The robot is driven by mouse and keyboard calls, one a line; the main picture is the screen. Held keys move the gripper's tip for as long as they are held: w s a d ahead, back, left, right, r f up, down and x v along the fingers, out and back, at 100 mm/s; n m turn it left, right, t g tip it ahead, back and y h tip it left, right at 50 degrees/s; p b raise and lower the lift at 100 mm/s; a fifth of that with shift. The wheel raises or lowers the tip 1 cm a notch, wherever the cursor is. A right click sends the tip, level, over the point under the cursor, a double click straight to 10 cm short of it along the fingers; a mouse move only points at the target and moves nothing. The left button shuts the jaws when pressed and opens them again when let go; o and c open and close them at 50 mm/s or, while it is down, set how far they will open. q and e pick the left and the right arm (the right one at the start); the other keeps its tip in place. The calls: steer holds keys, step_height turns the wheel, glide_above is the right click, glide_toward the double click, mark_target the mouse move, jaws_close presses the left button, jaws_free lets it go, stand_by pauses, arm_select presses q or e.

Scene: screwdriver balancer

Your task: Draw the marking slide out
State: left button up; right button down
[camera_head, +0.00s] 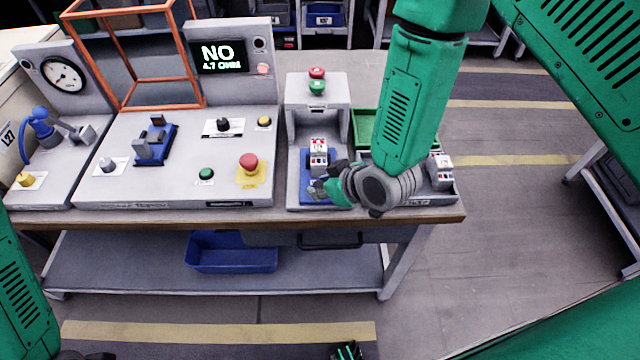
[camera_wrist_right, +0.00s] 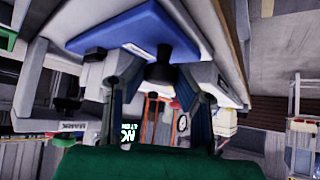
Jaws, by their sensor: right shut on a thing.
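The marking slide (camera_head: 307,192) is a blue plate on the grey marking station at the right part of the bench. A small white-and-red block (camera_head: 318,152) stands on it. In the right wrist view the blue slide (camera_wrist_right: 135,30) shows above, with a black knob (camera_wrist_right: 159,70) at its edge. My right gripper (camera_head: 322,190) is at the slide's front. Its two fingers (camera_wrist_right: 158,95) stand on both sides of the knob and are shut on it. My wrist hides part of the slide's right side. My left arm shows at the lower left, its gripper out of view.
A press frame (camera_head: 318,92) with red and green buttons stands over the slide. A green bin (camera_head: 364,126) and a grey tray (camera_head: 450,196) are to the right, partly behind my arm. A test panel (camera_head: 130,185) is left. Floor in front is mostly clear.

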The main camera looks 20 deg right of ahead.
steer(key=shift+a+r, duration=0.1)
steer(key=c, duration=1.3)
jaws_free()
steer(key=shift+s+r, duration=0.1)
steer(key=shift+s, duration=0.05)
steer(key=shift+a, duration=0.1)
steer(key=v, duration=1.2)
